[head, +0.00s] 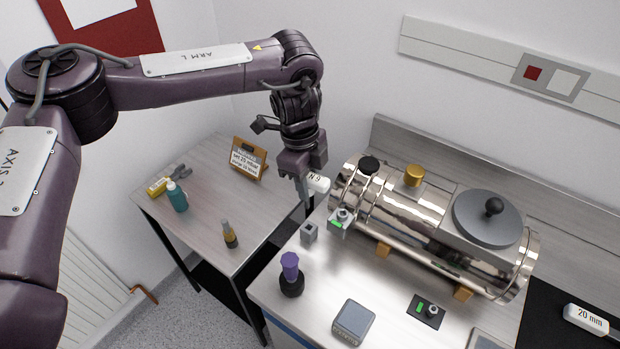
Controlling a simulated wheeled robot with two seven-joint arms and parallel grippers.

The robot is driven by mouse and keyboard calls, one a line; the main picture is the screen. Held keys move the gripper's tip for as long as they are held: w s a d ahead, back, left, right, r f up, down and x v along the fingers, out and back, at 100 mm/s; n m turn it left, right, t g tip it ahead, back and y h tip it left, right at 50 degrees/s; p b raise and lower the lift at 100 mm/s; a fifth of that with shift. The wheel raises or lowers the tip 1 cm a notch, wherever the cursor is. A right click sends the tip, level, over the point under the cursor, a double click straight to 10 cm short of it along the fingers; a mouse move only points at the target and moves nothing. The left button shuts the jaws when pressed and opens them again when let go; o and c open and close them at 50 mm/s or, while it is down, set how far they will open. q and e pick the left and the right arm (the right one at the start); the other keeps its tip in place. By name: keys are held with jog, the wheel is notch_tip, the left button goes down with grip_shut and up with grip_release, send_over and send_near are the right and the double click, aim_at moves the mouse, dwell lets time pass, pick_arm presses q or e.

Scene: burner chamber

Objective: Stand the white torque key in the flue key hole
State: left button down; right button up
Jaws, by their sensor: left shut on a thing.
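My left gripper (306,188) is at the left end of the steel burner chamber, pointing down. It is shut on a white piece (318,183) with dark lettering, which looks like the torque key. The fingers hide part of it, and its lower end is not clear. It is held above the bench, beside the chamber's end. A block with a green mark and a round metal fitting (341,219) is on the chamber's near left end. A black plate with a green mark and a similar fitting (427,310) lies in front. I cannot tell which is the flue key hole. My right gripper is out of view.
The steel chamber (400,227) fills the bench's back. A grey block (309,233), a purple-topped tool (290,274) and a grey box (353,322) stand in front. A white "20 mm" piece (586,319) lies right. The left table (205,215) holds bottles and a sign.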

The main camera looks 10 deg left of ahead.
pick_arm(q)
jog(key=shift+s+d+f+m, duration=0.1)
jog(key=shift+d+f+m, duration=0.2)
jog(key=shift+m, duration=0.3)
jog(key=shift+a, duration=0.1)
jog(key=shift+f+b, duration=0.35)
jog(key=shift+f, duration=0.5)
notch_tip(320, 180, down, 2)
jog(key=shift+f+b, duration=0.25)
jog(key=shift+b, duration=0.5)
jog(key=shift+f+b, duration=0.35)
jog(key=shift+f, duration=0.4)
